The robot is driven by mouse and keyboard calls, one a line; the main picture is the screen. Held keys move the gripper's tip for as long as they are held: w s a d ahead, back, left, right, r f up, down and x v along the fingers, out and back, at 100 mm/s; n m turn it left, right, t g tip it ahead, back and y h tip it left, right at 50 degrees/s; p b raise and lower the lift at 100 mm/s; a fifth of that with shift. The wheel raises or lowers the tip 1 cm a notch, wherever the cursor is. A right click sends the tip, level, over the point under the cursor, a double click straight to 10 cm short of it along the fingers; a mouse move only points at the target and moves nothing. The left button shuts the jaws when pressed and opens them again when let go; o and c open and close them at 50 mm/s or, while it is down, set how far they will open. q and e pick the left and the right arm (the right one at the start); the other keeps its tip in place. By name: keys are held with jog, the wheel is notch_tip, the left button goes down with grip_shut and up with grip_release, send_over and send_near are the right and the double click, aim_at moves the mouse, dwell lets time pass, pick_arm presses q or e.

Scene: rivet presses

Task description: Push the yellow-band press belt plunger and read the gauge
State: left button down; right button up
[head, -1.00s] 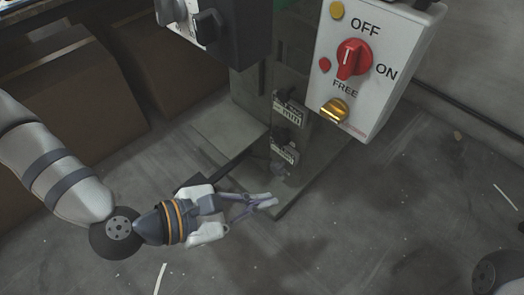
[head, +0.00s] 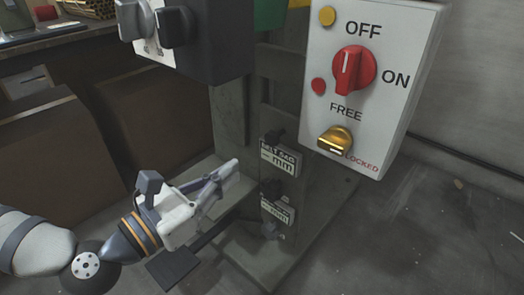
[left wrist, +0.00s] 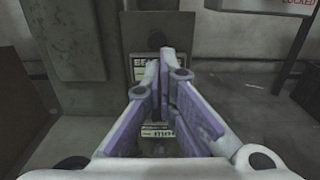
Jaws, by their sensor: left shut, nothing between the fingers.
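A grey press column carries an upper gauge plate (head: 280,158) reading "BELT SAG -- mm", with dashes for the value. A lower plate (head: 278,210) also ends in "mm". Small dark knobs, possibly the plungers, show near the plates; one dark knob (head: 271,188) is between them. A small yellow strip (head: 298,3) shows at the top of the column. My left gripper (head: 231,170) is shut and empty, left of the upper plate, apparently apart from the column. In the left wrist view its fingers (left wrist: 163,58) point at the upper plate (left wrist: 141,67) and partly hide it; the lower plate (left wrist: 157,132) shows between them.
A white control box (head: 370,85) with a red knob (head: 354,71) and a brass lock (head: 335,139) hangs right of the column. A dark box (head: 200,40) with switches is above the gripper. Brown boxes (head: 150,125) stand at left. The floor at right is clear.

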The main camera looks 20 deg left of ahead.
aim_at(271, 141)
pick_arm(q)
jog(key=b+x, duration=0.1)
jog(key=x, duration=0.8)
jog(key=shift+w+d+b, duration=0.1)
jog(key=shift+w+b, duration=0.1)
jog(key=shift+b, duration=0.1)
